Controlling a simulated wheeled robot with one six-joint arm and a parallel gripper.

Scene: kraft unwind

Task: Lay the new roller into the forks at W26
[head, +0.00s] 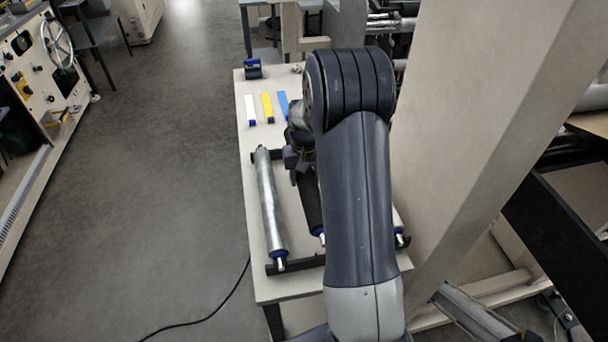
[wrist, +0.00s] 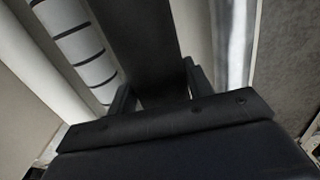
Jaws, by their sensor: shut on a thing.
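A black roller with a blue and silver end (head: 311,208) lies lengthwise on the pale table, partly hidden behind my arm. My gripper (head: 298,160) is at its far part, mostly hidden by my arm. In the wrist view the black roller (wrist: 140,40) runs between the two fingers of my gripper (wrist: 157,88), and they are shut on it. Whether it is lifted off its rests, I cannot tell. No label W26 is readable, and I cannot pick out its forks.
A silver roller (head: 269,205) lies to the left in black racks (head: 295,264). A black-striped white roller (wrist: 80,45) lies on the other side. White, yellow (head: 267,108) and blue strips lie farther back on the table (head: 270,292). A large beige post (head: 490,130) stands close on the right.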

